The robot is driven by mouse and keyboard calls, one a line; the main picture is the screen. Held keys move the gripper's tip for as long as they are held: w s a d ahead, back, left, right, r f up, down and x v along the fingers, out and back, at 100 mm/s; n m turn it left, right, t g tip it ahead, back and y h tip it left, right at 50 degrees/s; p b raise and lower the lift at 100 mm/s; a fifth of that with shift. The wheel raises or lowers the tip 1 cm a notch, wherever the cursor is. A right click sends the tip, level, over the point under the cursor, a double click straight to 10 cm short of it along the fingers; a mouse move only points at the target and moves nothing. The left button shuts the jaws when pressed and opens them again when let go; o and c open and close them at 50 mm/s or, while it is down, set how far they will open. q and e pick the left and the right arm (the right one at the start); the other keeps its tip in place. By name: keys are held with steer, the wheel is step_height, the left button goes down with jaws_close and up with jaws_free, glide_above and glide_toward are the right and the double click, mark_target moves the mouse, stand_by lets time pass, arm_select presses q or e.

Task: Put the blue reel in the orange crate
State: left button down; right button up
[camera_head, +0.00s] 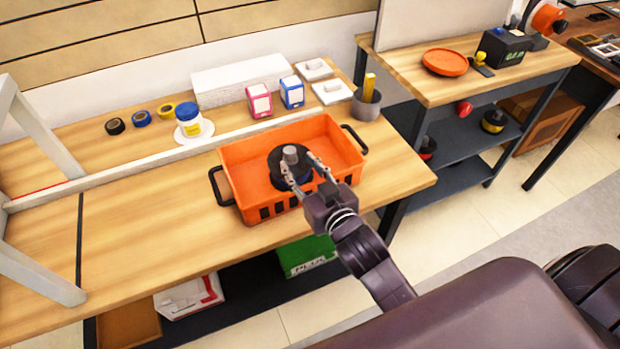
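The orange crate (237,184) stands on the wooden workbench, with a black handle at each end. The blue reel (276,160) is inside it, a dark disc with a grey hub on top and a blue band low down. It looks roughly level; the crate wall hides whether it rests on the floor. My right gripper (297,164) reaches over the crate's front wall. Its fingers are spread wider than the hub, with tips on either side over the reel. My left gripper is not in view.
Behind the crate are a blue-labelled jar (188,121), tape rolls (141,118), pink (260,101) and blue (292,93) boxes, and a grey cup (366,105). A second table (420,92) stands to the right. The bench (140,235) left of the crate is clear.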

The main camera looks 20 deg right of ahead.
steer(key=shift+v, duration=2.75)
